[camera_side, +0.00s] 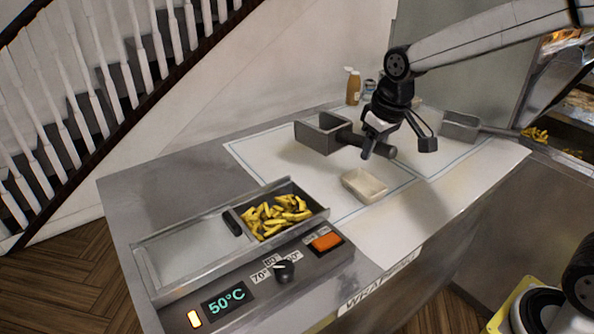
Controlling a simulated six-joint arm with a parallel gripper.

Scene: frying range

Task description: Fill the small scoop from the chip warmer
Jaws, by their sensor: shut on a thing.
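The chip warmer (148,272) is at the front left of the counter. Yellow chips (272,216) lie in its right compartment; its left compartment looks empty. My gripper (397,148) is over the back of the white mat, behind and right of the warmer. It is shut on the handle of a grey, box-shaped scoop (322,134), whose body points left. No chips show in this scoop, though part of its inside is hidden. I cannot tell whether it touches the mat. A second grey scoop (461,127) lies farther right, its handle pointing right.
A pale, shallow carton (364,185) stands on the mat (425,205) between the scoop and the counter's front. Bottles (353,86) stand at the back. The warmer's front has a knob (285,271), an orange switch (326,242) and a 50°C display (227,299). The mat's front right is clear.

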